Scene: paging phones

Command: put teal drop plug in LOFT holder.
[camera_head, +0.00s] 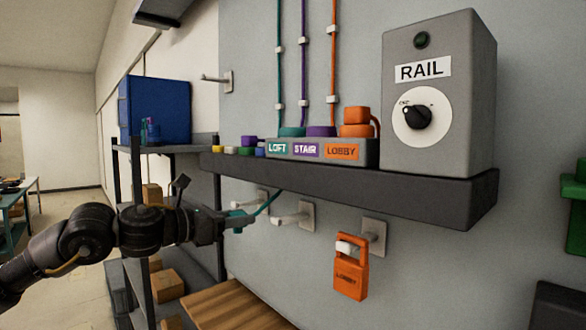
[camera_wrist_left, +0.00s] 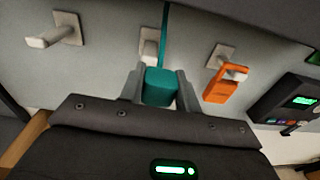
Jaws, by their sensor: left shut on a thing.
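My left gripper (camera_head: 236,219) is shut on the teal drop plug (camera_head: 240,224), below the front edge of the wall shelf. In the left wrist view the teal plug (camera_wrist_left: 159,87) sits between the two fingers, with a teal cord (camera_wrist_left: 166,30) running up from it. The LOFT holder (camera_head: 277,147) is the left section of a grey block on the shelf, with a teal top piece (camera_head: 292,132). It is above and to the right of the gripper. My right gripper is not in view.
STAIR (camera_head: 306,150) and LOBBY (camera_head: 342,152) sections adjoin LOFT; an orange plug (camera_head: 356,121) sits at LOBBY. The grey RAIL box (camera_head: 440,100) stands on the dark shelf (camera_head: 350,190). An orange LOBBY tag (camera_head: 350,275) hangs from a wall peg. Small coloured pieces (camera_head: 232,149) lie left of LOFT.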

